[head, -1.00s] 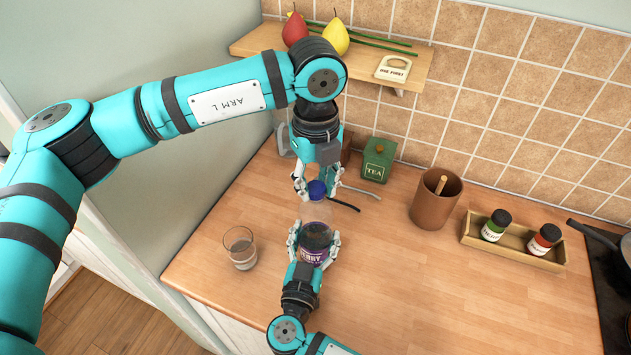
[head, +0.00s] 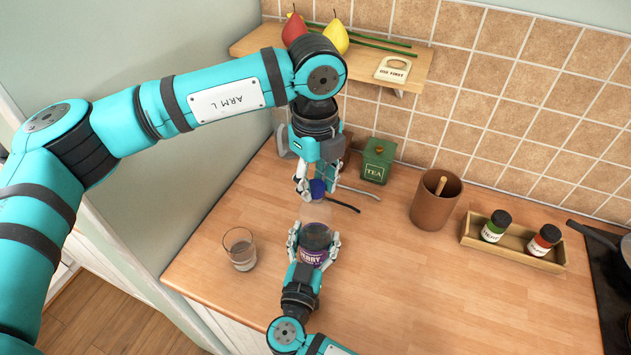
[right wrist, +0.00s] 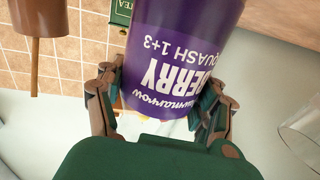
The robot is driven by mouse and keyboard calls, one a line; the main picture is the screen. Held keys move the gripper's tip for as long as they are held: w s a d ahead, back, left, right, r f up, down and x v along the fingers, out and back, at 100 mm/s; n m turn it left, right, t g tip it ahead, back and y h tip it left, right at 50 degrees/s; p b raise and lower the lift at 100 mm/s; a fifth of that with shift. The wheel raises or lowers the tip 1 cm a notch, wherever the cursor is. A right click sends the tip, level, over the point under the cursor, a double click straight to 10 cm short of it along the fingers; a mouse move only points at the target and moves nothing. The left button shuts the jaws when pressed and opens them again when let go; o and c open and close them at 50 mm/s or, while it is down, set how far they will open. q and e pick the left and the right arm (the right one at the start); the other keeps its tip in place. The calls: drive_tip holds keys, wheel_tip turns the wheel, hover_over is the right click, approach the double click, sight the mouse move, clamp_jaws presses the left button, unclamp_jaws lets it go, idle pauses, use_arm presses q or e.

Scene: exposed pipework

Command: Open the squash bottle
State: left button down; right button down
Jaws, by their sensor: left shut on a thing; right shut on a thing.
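The squash bottle (head: 316,212) stands upright on the worktop, clear above, with a dark band and a purple label below. Its blue cap (head: 318,188) is at the top. My left gripper (head: 311,190) comes from above and is shut on the cap; one finger shows clearly at the left. I cannot tell whether the cap is loose from the neck. My right gripper (head: 314,246) is shut around the bottle's lower body from the front. In the right wrist view, its fingers (right wrist: 160,105) hold either side of the purple label (right wrist: 180,55).
A glass (head: 240,249) stands left of the bottle. Behind are a green tea tin (head: 377,160) and thin utensils (head: 343,203). A brown pot (head: 434,200), a spice tray (head: 511,243) and a pan (head: 597,236) are at the right. A shelf (head: 262,42) hangs above. The front-right worktop is clear.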

sight(315, 186)
use_arm(q)
drive_tip(key=shift+r, duration=0.9)
drive_tip(key=shift+r, duration=2)
use_arm(e)
drive_tip(key=shift+c, duration=0.3)
unclamp_jaws()
